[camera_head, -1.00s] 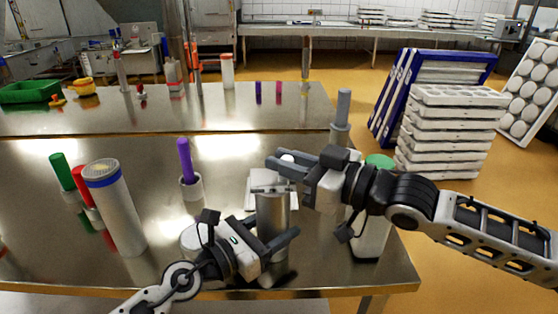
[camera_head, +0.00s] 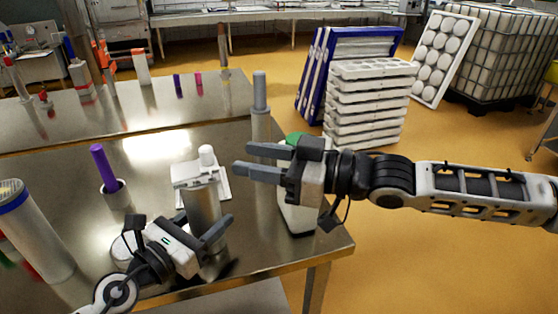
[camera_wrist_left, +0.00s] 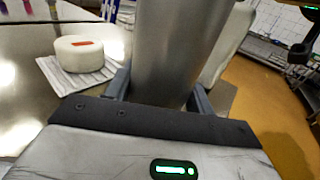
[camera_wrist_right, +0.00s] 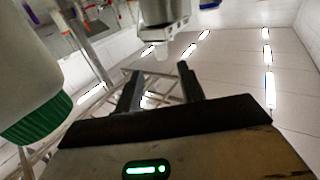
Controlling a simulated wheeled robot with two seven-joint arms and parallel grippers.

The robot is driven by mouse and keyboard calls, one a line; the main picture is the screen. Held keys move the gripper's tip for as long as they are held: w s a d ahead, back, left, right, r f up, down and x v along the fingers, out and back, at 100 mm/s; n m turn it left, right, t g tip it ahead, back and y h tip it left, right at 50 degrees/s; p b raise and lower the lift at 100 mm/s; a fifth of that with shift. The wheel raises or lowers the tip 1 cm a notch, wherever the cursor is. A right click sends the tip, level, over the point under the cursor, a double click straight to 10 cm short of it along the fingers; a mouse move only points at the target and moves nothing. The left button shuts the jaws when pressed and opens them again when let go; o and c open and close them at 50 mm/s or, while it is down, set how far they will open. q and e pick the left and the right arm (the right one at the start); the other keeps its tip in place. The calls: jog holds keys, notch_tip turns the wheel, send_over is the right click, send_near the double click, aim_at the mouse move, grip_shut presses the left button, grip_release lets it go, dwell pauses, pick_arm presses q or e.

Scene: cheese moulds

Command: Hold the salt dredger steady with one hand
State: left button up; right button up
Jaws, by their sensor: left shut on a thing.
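The salt dredger (camera_head: 205,205) is an upright metal cylinder with a pale head and white knob. It stands near the front of the steel table. My left gripper (camera_head: 203,238) is shut around its lower body; in the left wrist view the cylinder (camera_wrist_left: 178,50) fills the space between the fingers. My right gripper (camera_head: 240,160) is open and empty, to the right of the dredger's top and apart from it. In the right wrist view the dredger's head (camera_wrist_right: 150,14) shows upside down beyond the open fingers (camera_wrist_right: 160,78).
A white cheese (camera_wrist_left: 88,53) sits on a cloth (camera_wrist_left: 70,80) behind the dredger. A green-lidded container (camera_head: 297,208) stands below my right gripper. A purple-handled tool in a cup (camera_head: 118,195) and a blue-banded canister (camera_head: 38,232) stand left. Stacked moulds (camera_head: 365,110) are beyond the table.

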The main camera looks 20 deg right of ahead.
jog(key=v, duration=0.3)
jog(key=shift+s+d, duration=0.2)
jog(key=shift+d, duration=0.1)
dwell(0.7)
pick_arm(q)
jog(key=o, duration=1.3)
